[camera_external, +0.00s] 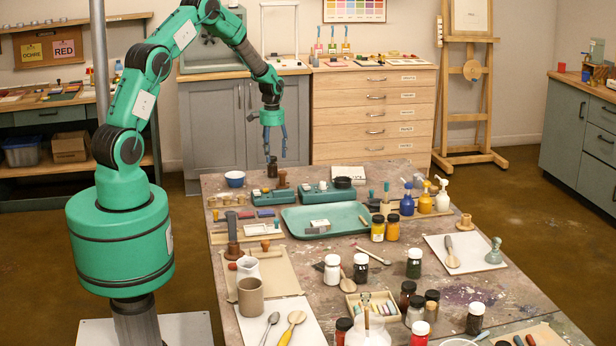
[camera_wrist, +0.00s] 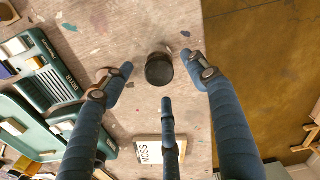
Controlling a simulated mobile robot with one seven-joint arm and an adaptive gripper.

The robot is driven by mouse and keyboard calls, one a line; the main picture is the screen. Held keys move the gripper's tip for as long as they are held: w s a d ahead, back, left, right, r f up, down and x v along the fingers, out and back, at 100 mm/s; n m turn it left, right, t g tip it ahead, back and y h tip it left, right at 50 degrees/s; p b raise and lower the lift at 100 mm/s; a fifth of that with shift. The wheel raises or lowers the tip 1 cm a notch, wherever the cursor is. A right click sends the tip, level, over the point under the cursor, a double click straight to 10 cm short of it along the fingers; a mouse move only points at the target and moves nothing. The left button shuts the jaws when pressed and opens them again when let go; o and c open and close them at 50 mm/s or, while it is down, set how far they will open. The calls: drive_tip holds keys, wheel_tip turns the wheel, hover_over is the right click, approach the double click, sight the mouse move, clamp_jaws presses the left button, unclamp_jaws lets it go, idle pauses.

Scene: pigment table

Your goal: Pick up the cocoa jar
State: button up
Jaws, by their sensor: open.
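A small jar with a dark round lid (camera_wrist: 159,69) stands alone near the far edge of the table. In the wrist view it sits between the tips of my gripper (camera_wrist: 158,64), apart from every finger. The same jar shows in the external view (camera_external: 272,168), just under my gripper (camera_external: 275,152), which points down with its blue fingers spread and empty. The jar's label is not readable, so I cannot tell whether it is the cocoa jar. Other dark brown jars (camera_external: 407,294) stand at the front of the table.
Teal-green boxes (camera_wrist: 45,72) lie left of my fingers in the wrist view. A white card reading MOSS (camera_wrist: 152,150) lies near the third finger. The table edge (camera_wrist: 205,120) is close.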

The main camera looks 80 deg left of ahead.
sight(272, 158)
drive_tip(key=shift+s+f+b, duration=0.1)
drive_tip(key=shift+f+b, duration=0.45)
drive_tip(key=shift+f, duration=1.55)
drive_tip(key=c, duration=1.3)
